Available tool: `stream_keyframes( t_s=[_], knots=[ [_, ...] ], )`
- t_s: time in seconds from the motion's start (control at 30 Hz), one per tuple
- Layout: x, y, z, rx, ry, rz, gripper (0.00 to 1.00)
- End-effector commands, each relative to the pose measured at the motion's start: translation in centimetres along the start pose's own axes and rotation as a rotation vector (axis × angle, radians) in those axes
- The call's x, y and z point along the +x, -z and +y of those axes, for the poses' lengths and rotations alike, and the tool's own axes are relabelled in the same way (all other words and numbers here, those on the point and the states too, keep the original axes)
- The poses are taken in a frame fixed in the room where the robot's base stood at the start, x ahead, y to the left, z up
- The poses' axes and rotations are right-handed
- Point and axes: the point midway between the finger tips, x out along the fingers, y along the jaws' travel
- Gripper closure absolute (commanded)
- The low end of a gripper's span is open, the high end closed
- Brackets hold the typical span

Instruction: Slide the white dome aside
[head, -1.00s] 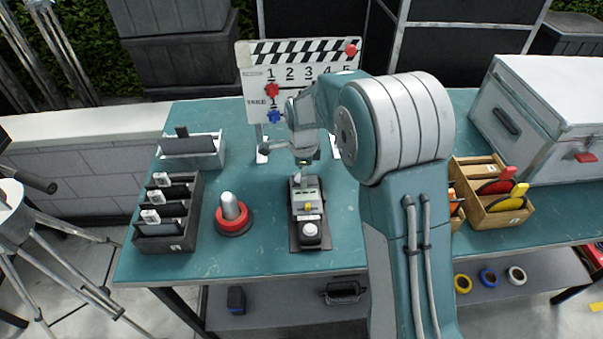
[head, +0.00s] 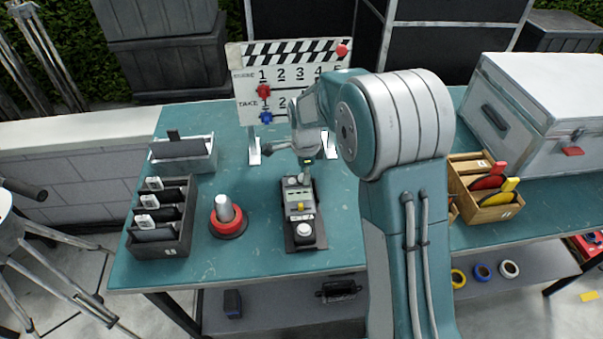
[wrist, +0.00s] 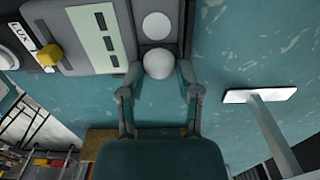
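The white dome (wrist: 158,64) sits at the edge of the grey light meter (wrist: 50,80), beside a flat white disc (wrist: 157,25) on the meter's end. My gripper (wrist: 160,72) has one finger on each side of the dome, close against it. In the head view my gripper (head: 307,176) points down at the meter's far end and partly hides the dome. The meter (head: 291,226) lies on the table and has a display, a yellow knob (wrist: 49,55) and another white round part (head: 304,229) at its near end.
A clapperboard (head: 275,100) stands behind the meter, its foot (wrist: 260,95) near my gripper. A red-based cone (head: 228,228) and a dark rack (head: 165,245) are to the left. A wooden box (head: 480,208) and a large white case (head: 535,130) are to the right.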

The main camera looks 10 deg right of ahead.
Motion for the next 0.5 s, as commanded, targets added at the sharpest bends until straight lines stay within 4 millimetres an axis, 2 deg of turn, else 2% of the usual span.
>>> stream_keyframes(
  t_s=[0.37,0.5],
  knots=[
    [0.12,0.02,0.16,0.001,-0.005,0.002,0.21],
    [-0.44,0.0,0.1,0.001,-0.003,0.001,0.21]
  ],
)
